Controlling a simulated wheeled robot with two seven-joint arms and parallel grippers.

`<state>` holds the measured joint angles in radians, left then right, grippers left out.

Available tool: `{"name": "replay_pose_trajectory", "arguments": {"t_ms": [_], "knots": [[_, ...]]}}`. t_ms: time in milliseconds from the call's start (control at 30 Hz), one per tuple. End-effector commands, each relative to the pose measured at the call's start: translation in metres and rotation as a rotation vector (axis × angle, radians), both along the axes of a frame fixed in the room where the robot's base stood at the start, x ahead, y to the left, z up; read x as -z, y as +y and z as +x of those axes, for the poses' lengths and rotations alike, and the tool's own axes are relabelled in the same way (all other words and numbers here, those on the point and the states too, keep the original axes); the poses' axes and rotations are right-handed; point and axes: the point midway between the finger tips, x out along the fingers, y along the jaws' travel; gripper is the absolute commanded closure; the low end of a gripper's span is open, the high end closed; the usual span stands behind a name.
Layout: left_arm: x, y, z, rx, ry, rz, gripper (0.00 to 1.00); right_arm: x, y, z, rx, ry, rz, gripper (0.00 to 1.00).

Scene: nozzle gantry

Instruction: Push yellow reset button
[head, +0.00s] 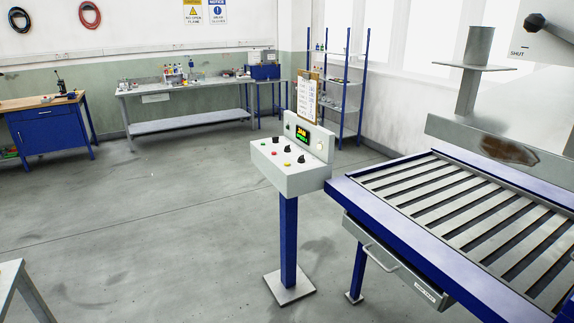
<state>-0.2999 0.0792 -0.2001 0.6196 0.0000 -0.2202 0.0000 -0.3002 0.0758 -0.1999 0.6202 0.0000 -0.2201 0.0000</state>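A grey control console (312,180) stands on a blue post in the middle of the head view. Its sloped top carries several small buttons and black knobs. A small yellow button (287,165) sits near the front edge of that top, right of a red button (265,152). A green button (262,143) is at the left end. A small screen (302,134) on the raised back panel shows orange text that seems to read "JAM", with green below. Neither of my grippers is in view.
A blue-framed slatted table (430,228) with a drawer (385,262) stands close to the console's right. A clipboard (307,97) rises behind the console. Workbenches (190,97) line the back wall. The grey floor (150,220) left of the console is clear.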

Motion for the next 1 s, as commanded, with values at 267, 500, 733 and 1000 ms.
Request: {"name": "replay_pose_trajectory", "arguments": {"t_ms": [267, 500, 733, 1000], "knots": [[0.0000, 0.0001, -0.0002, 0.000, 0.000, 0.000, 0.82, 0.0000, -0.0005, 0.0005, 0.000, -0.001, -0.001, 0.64], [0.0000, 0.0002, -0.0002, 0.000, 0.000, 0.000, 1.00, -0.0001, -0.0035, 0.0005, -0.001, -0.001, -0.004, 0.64], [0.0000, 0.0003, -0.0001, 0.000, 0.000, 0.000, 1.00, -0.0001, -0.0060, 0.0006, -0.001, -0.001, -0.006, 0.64], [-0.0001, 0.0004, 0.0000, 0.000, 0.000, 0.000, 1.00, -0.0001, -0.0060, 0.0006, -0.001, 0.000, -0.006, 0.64]]}}
